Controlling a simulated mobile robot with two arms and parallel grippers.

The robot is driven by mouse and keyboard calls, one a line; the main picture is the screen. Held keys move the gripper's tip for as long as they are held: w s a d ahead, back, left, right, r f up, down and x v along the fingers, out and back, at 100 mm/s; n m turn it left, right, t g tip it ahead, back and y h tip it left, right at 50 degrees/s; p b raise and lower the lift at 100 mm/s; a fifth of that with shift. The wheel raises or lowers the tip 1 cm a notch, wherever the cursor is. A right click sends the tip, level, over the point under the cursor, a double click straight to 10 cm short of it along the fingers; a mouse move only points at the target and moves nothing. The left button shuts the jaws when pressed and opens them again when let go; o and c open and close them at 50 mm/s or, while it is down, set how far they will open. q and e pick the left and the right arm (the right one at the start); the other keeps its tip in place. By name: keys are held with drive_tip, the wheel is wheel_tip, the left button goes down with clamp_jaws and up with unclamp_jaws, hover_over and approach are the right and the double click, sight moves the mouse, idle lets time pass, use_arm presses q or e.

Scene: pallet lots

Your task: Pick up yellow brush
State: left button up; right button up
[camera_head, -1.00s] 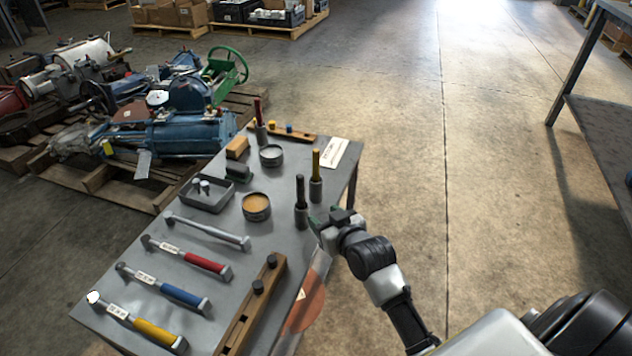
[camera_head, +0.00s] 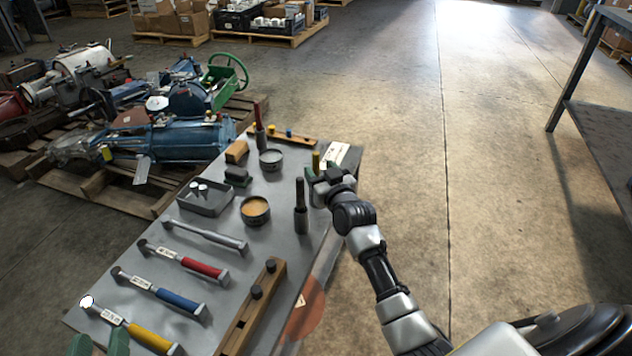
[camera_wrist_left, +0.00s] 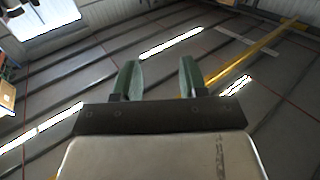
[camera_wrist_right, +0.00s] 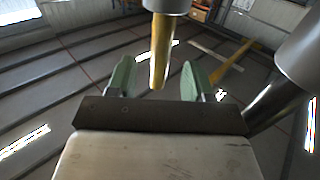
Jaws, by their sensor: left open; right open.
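The yellow brush (camera_head: 316,160) stands upright near the table's right edge; in the head view only its yellow handle top shows behind my right gripper (camera_head: 318,173). In the right wrist view its yellow handle (camera_wrist_right: 160,52) lies between the two green fingers of the right gripper (camera_wrist_right: 158,82), which is open, with gaps on both sides. Its grey lower part shows at the top edge there. My left gripper (camera_head: 98,345) is open and empty at the bottom left of the head view; its fingers (camera_wrist_left: 160,80) show empty in the left wrist view.
A dark-handled brush (camera_head: 300,205) stands close to my right gripper. A red-handled brush (camera_head: 259,125), round tins (camera_head: 256,211), a tray (camera_head: 206,197) and several hammers (camera_head: 183,262) are on the table (camera_head: 225,310). The floor right of the table is clear.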

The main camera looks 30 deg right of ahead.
drive_tip(key=w, duration=0.1)
drive_tip(key=w+b, duration=0.1)
drive_tip(key=w, duration=0.2)
drive_tip(key=shift+d+f+b, duration=0.15)
drive_tip(key=shift+f+b, duration=0.15)
drive_tip(key=shift+b, duration=0.1)
use_arm(q)
wheel_tip(320, 180, up, 6)
drive_tip(key=s+t+h, duration=0.1)
drive_tip(key=t+h, duration=0.1)
drive_tip(key=t, duration=0.4)
drive_tip(key=shift+s+d, duration=0.35)
use_arm(e)
drive_tip(key=shift+w, duration=0.35)
use_arm(q)
drive_tip(key=shift+r, duration=0.1)
use_arm(e)
clamp_jaws()
